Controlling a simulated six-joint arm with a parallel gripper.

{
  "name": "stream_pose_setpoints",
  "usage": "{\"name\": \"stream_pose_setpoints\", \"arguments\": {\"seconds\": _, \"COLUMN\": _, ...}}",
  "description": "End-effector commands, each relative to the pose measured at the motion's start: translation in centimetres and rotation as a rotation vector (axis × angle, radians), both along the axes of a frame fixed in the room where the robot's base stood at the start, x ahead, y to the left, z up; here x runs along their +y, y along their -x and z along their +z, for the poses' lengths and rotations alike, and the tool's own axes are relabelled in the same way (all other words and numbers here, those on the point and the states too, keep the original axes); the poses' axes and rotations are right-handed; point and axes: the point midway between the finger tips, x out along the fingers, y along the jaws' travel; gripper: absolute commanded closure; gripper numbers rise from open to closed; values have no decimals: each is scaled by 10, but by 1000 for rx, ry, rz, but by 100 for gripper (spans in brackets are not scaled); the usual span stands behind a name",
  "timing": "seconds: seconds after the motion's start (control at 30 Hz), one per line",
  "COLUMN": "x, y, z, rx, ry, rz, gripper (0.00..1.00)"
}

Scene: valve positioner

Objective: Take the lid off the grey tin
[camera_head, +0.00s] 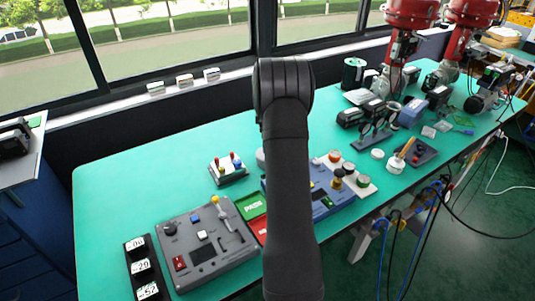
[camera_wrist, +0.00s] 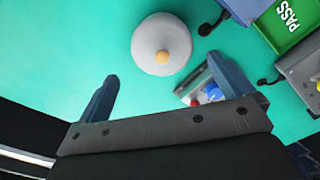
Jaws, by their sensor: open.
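The grey tin (camera_wrist: 146,53) is seen from above in the wrist view, with its round grey lid (camera_wrist: 162,32) and a small orange-tan knob (camera_wrist: 162,57) on it. The lid appears to sit on the tin. My gripper (camera_wrist: 162,69) is open and empty, its two blue-grey fingers spread on either side below the tin in the picture. I cannot tell how high they are above it. In the head view my arm hides the gripper and most of the tin; only a grey edge (camera_head: 260,158) shows left of the arm.
A small holder with red and blue knobs (camera_head: 228,168) stands close to the tin, near the right finger in the wrist view. The green PASS tray (camera_head: 250,207), a grey control panel (camera_head: 203,243) and a blue device (camera_head: 328,197) are nearby. Table left of the tin is clear.

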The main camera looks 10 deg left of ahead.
Motion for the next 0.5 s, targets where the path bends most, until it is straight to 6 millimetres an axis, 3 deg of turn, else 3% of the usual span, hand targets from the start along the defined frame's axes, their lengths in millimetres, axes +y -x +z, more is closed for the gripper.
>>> {"name": "stream_pose_setpoints", "arguments": {"seconds": 0.17, "x": 1, "y": 1, "z": -11, "rx": 3, "ry": 1, "rz": 0, "gripper": 3}}
{"name": "stream_pose_setpoints", "arguments": {"seconds": 0.5, "x": 3, "y": 3, "z": -53, "rx": -1, "ry": -2, "rz": 1, "gripper": 3}}
